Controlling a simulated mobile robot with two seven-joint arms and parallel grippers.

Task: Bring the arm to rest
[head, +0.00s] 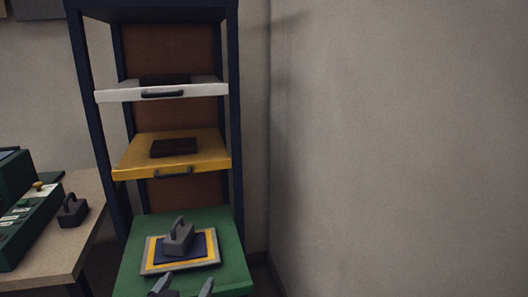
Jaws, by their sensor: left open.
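My left gripper (182,288) shows at the bottom edge, its two dark fingertips spread apart with nothing between them. It is in front of the green shelf (232,240), near the layered cover with grey, yellow and dark blue borders (152,255). A grey weight with a handle (179,241) sits on the cover's dark blue middle, apart from the fingers. Most of the left arm is out of the frame. My right gripper is not in view.
A dark rack (235,110) holds a yellow shelf (205,146) and a white shelf (204,91) above the green one, each with a dark piece on it. A table (50,246) at left carries a green case (25,225) and a dark handled block (72,211). A bare wall fills the right.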

